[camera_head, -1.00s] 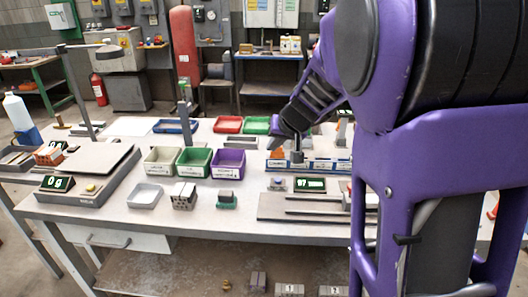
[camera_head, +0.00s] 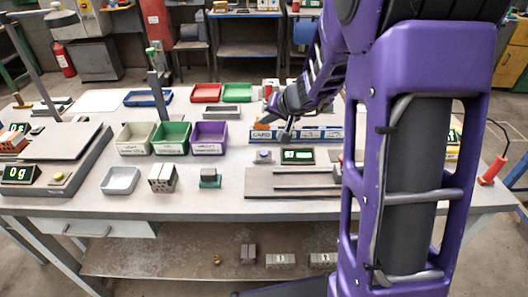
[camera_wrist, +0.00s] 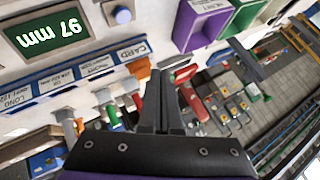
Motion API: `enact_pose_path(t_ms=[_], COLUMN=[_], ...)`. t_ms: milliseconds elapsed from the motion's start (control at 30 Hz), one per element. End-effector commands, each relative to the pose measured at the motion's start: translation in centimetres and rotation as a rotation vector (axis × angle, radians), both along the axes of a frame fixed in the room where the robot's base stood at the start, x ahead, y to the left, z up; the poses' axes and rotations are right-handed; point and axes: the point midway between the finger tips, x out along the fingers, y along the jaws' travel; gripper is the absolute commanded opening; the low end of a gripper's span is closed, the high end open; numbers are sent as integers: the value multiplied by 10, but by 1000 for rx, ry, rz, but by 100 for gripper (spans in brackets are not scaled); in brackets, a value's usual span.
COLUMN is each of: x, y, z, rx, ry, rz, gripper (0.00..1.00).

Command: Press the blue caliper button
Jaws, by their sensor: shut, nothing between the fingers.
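The blue caliper button (camera_head: 264,155) sits on a small light block just left of the green-lit display (camera_head: 298,156). My gripper (camera_head: 284,138) is above and behind the button and display, in front of the labelled rack. In the wrist view my gripper (camera_wrist: 155,76) has its dark fingers together and empty. The fingertips are apart from the button, which looks unobstructed in both views.
The labelled rack (camera_head: 318,135) with tools stands close behind my gripper. Purple (camera_head: 209,137), green (camera_head: 171,138) and cream (camera_head: 135,138) bins stand to the left. A flat grey rail fixture (camera_head: 285,183) lies in front of the button. My arm hides the table's right part.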

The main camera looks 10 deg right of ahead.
Motion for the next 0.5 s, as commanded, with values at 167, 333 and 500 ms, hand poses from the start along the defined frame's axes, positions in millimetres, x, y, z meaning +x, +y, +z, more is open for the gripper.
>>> enact_pose_path(t_ms=[167, 333, 500], x=[0, 0, 0], y=[0, 0, 0], z=[-17, -43, -66], rx=[0, -1, 1], ry=[2, 3, 2], rz=[-1, -1, -1], gripper=[0, 0, 0])
